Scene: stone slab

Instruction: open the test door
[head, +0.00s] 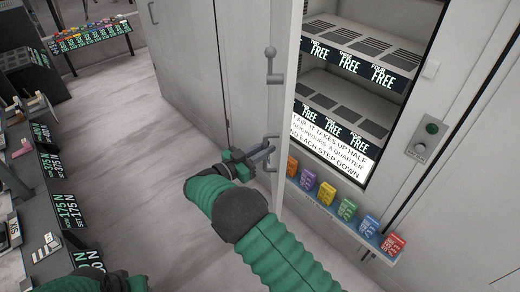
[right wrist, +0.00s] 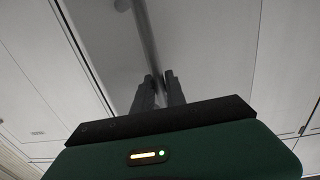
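A pale grey door (head: 289,100) stands swung out, seen nearly edge-on, beside a lit cabinet with shelves (head: 345,85).
Small coloured boxes (head: 347,210) line a low ledge below the cabinet. A switch panel with a green button (head: 430,130) is on the right. Stalls with price signs (head: 65,210) stand at left. The pale floor (head: 130,150) between is clear.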

